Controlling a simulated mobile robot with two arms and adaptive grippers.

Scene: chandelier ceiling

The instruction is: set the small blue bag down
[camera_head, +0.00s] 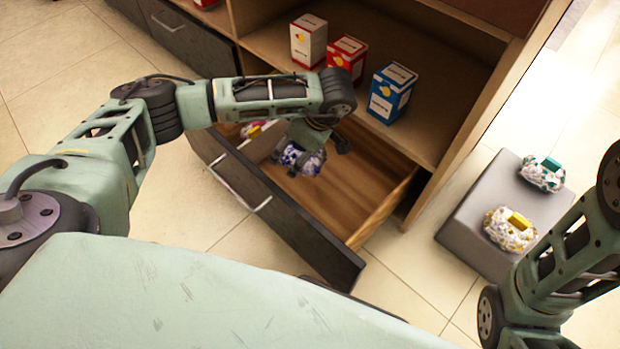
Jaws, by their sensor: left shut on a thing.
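A small blue and white bag (312,163) is in my left gripper (306,160), which is shut on it. The gripper points down over the open drawer (375,205) of the wooden cabinet. I cannot tell whether the bag touches the drawer's bottom. The gripper covers part of the bag. Another bag, pink and yellow (251,129), shows at the drawer's left end, partly hidden behind my left arm. My right arm comes in at the right edge, and its gripper is out of view.
White (308,41), red (347,56) and blue (391,92) boxes stand on the shelf above the drawer. A grey block (465,222) at the right bears a teal and white bag (542,173) and a yellow and white bag (510,229). The drawer's right part is bare.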

